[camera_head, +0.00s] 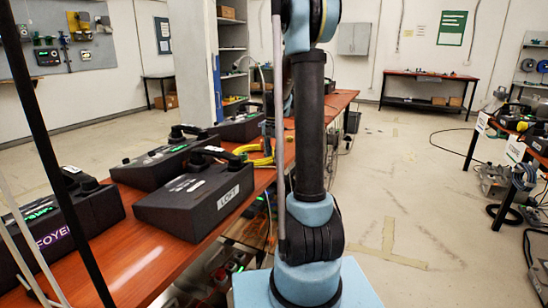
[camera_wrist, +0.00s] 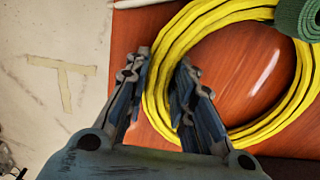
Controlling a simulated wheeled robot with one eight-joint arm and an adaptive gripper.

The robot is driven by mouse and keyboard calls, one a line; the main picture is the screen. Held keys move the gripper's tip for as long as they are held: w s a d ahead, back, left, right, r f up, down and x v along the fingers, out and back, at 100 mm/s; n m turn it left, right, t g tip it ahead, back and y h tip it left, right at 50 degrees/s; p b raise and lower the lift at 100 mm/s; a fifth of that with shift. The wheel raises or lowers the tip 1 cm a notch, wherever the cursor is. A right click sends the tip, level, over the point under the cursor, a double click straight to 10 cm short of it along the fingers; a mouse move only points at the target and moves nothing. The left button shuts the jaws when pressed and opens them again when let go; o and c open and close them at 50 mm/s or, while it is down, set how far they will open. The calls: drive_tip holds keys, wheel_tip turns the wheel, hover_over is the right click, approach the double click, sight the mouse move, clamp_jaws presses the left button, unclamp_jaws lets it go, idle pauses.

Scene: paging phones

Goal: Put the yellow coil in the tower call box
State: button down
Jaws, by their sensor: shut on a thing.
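The yellow coil (camera_wrist: 183,27) is a round loop of several strands, seen over the red-brown bench top in the wrist view. My gripper (camera_wrist: 163,62) is shut on the coil's left side, with the strands between its fingers. I cannot tell whether the coil is lifted. In the head view the yellow coil (camera_head: 258,152) shows partly behind my arm, which hides the gripper. Several black call boxes stand on the bench. One reads LOFT (camera_head: 195,203) and one reads FOYER (camera_head: 62,225). The box behind (camera_head: 150,170) and the farther box (camera_head: 238,128) have labels I cannot read.
The bench (camera_head: 150,255) runs along the left, with bare top near its front. A shelf (camera_head: 232,60) stands behind the bench. Open floor (camera_head: 400,200) is at the right, with a cluttered bench (camera_head: 520,150) beyond.

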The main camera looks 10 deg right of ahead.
drive_tip(key=c, duration=1.4)
unclamp_jaws()
drive_tip(key=shift+o, duration=0.2)
